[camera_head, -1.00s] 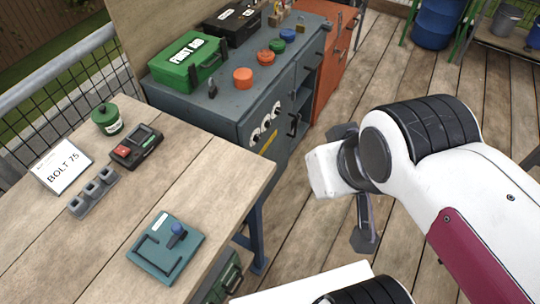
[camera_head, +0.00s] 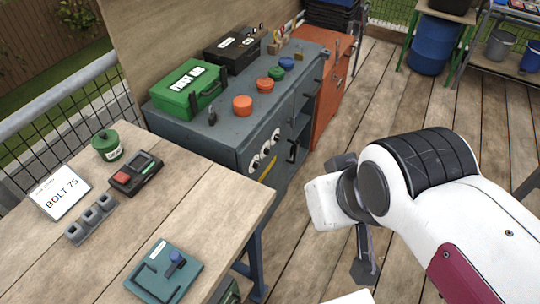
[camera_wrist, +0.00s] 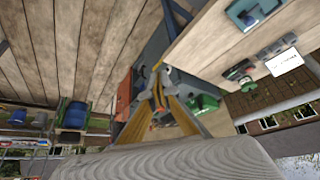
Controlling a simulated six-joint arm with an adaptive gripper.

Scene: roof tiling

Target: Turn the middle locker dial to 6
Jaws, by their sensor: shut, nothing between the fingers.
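The grey locker cabinet (camera_head: 222,132) stands behind the wooden table. Round white dials sit in a slanting row on its front face, with the middle dial (camera_head: 265,148) between two others. The dials are too small for me to read a number. My gripper (camera_head: 363,268) hangs below my wrist, to the right of the cabinet and well apart from the dials. In the wrist view my gripper (camera_wrist: 157,72) has its fingers together, with nothing held. The cabinet shows beyond them there, but I cannot make out the dials.
The wooden table (camera_head: 205,205) at left carries a teal lever box (camera_head: 150,284), a green pot (camera_head: 106,147), a red-buttoned device (camera_head: 135,177) and a BOLT 75 sign (camera_head: 60,193). A green first aid box (camera_head: 188,88) and coloured knobs top the cabinet. Floor (camera_head: 385,100) right of it is clear.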

